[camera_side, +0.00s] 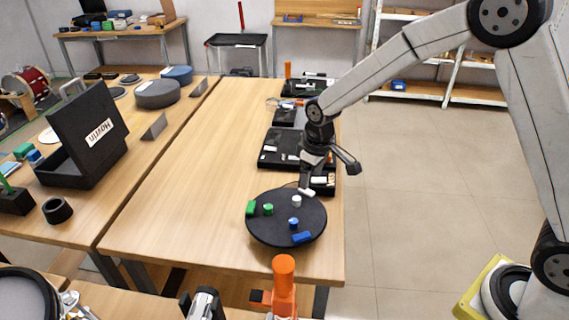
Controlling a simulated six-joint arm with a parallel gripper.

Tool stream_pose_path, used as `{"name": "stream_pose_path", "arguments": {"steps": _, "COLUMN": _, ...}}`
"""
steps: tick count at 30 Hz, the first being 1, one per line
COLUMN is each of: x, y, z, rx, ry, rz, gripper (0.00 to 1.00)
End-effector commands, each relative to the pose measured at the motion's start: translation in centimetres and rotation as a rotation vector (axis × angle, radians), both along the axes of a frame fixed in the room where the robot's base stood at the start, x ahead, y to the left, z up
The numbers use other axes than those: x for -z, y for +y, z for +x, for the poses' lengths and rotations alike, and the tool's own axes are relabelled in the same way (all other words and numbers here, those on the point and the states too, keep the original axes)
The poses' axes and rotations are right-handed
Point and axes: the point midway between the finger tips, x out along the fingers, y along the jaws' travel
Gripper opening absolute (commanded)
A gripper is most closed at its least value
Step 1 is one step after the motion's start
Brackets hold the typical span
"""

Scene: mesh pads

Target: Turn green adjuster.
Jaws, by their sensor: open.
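A round black board (270,233) lies near the front right corner of the wooden table. On it, a small green cylinder (268,209) stands right of a green block (251,208); which of them is the green adjuster I cannot tell. A white cylinder (296,201), a blue cylinder (293,223), a blue block (302,237) and a white block (306,192) are also on the board. My gripper (309,185) is open above the board's back right edge, near the white block. It is apart from the green pieces. Its fingertips are small and partly unclear.
Black trays (280,149) with parts lie behind my gripper along the table's right side. An orange upright piece (283,275) stands in front of the table. The table's left and middle (200,180) are clear. An open black case (85,135) stands on the left table.

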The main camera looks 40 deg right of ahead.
Motion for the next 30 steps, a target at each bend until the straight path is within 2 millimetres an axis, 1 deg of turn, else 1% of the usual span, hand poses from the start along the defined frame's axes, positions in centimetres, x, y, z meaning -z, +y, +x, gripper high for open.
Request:
{"name": "stream_pose_path", "arguments": {"steps": 1, "x": 0.6, "y": 0.5, "z": 1.1, "rx": -0.020, "ry": 0.010, "rz": -0.002, "gripper": 0.73}}
{"name": "stream_pose_path", "arguments": {"steps": 6, "x": 2.0, "y": 1.9, "z": 4.3, "rx": -0.088, "ry": 0.036, "rz": -0.009, "gripper": 0.73}}
{"name": "stream_pose_path", "arguments": {"steps": 12, "x": 4.1, "y": 3.6, "z": 7.5, "rx": -0.167, "ry": 0.069, "rz": -0.017, "gripper": 0.73}}
{"name": "stream_pose_path", "arguments": {"steps": 15, "x": 5.1, "y": 4.4, "z": 8.7, "rx": -0.201, "ry": 0.082, "rz": -0.019, "gripper": 0.73}}
{"name": "stream_pose_path", "arguments": {"steps": 21, "x": 6.5, "y": 5.5, "z": 10.2, "rx": -0.250, "ry": 0.102, "rz": -0.024, "gripper": 0.73}}
{"name": "stream_pose_path", "arguments": {"steps": 30, "x": 6.9, "y": 5.7, "z": 10.5, "rx": -0.264, "ry": 0.106, "rz": -0.024, "gripper": 0.73}}
